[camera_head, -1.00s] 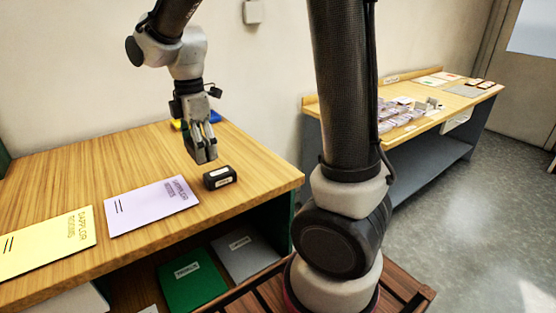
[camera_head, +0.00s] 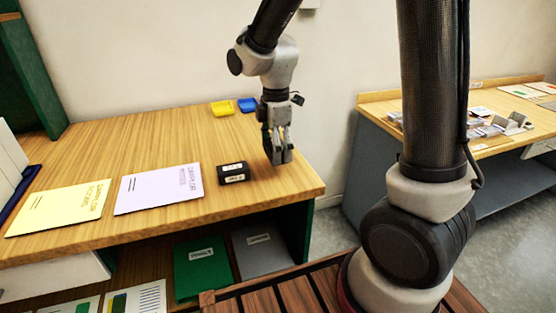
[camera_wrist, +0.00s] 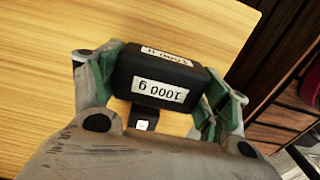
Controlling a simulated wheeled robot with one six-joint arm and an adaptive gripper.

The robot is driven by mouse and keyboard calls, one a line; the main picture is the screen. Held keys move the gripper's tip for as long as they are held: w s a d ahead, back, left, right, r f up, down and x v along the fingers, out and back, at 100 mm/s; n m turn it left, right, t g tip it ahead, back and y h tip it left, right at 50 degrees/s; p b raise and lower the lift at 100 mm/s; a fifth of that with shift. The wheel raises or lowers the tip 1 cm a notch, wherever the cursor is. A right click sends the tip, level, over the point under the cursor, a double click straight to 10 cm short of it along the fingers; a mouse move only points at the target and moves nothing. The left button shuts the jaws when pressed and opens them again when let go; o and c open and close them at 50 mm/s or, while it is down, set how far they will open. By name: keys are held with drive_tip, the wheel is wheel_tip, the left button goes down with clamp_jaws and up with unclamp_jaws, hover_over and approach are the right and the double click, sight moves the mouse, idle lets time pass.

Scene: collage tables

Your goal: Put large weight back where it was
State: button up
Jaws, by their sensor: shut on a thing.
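The large weight is a black block with white labels; the one facing the wrist camera reads 1000 g. In the wrist view this weight (camera_wrist: 163,80) sits between the fingers of my gripper (camera_wrist: 160,88), which is shut on it. In the head view my gripper (camera_head: 278,156) points down near the right end of the wooden table, and its fingers largely hide the held weight. A second black block (camera_head: 232,173) with white labels rests on the table, left of my gripper. A small labelled black block (camera_wrist: 144,117) also shows below the held weight in the wrist view.
A lilac folder (camera_head: 158,189) and a yellow folder (camera_head: 60,209) lie left of the black block. Yellow (camera_head: 222,108) and blue (camera_head: 248,105) trays stand at the back. Bare tabletop (camera_head: 290,188) lies near the right edge. Another table (camera_head: 480,145) stands at right.

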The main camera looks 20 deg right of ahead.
sight(276, 169)
drive_tip(key=shift+f, duration=1.95)
drive_tip(key=shift+f, duration=0.15)
drive_tip(key=o, duration=1.8)
drive_tip(key=shift+o, duration=0.2)
